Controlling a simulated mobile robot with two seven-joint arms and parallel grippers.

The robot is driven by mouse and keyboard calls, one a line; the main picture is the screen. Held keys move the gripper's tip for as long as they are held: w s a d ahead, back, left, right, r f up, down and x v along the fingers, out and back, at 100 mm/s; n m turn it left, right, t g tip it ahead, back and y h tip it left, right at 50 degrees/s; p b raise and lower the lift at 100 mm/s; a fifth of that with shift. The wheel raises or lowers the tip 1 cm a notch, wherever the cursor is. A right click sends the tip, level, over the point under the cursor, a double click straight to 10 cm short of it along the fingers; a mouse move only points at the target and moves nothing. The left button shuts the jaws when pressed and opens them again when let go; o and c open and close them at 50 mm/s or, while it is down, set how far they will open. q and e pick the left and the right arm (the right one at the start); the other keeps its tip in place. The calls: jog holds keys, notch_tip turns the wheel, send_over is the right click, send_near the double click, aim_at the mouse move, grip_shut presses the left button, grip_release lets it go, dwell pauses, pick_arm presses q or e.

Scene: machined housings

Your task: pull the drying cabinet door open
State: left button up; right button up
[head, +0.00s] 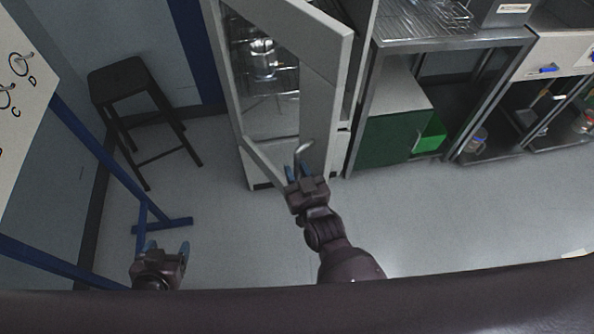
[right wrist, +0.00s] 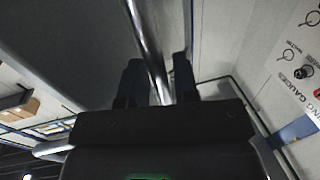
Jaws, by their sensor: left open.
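The drying cabinet door (head: 318,95) is a pale framed door with a glass pane. It stands partly swung out from the cabinet body (head: 341,150), its lower edge slanting towards me. Its metal handle (head: 304,147) is a curved bar; it also shows in the right wrist view (right wrist: 148,45), running between the fingers. My right gripper (head: 298,171) is at the handle, its fingers drawn in on either side of the bar; in the right wrist view the fingers (right wrist: 160,85) flank it closely. My left gripper (head: 168,249) is open and empty, low at the left, away from the door.
A black stool (head: 130,80) stands left of the cabinet. A blue-legged board stand (head: 88,143) is at the far left. The grey floor in front is clear.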

jog(key=shift+o, duration=0.7)
jog(key=shift+s+d, duration=0.1)
jog(key=shift+s, duration=0.1)
jog(key=v, duration=1)
jog(key=shift+s, duration=0.25)
